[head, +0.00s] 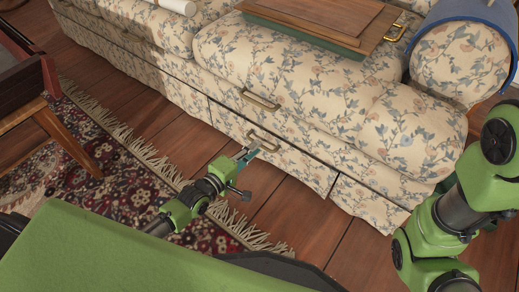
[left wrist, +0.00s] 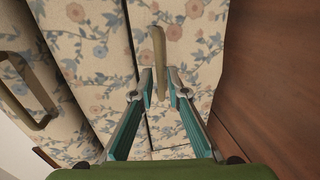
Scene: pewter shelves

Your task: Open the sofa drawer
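The sofa drawer (head: 300,161) is a floral-fabric front low on the sofa, with dark gaps at its sides; it looks flush with the base. Its brass handle (head: 268,138) is on the front. My left gripper (head: 248,152) is at this handle, reaching from the left. In the left wrist view, my left gripper (left wrist: 160,78) has its two teal fingers apart, one on each side of the handle (left wrist: 159,50). Whether they touch it I cannot tell. My right arm is at the right edge; its gripper is not in view.
Another brass handle (head: 260,100) sits higher on the sofa (head: 245,60). A wooden board (head: 315,18) lies on the seat. A fringed rug (head: 110,170) and a wooden chair (head: 40,90) are at left. Bare plank floor (head: 285,210) lies before the drawer.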

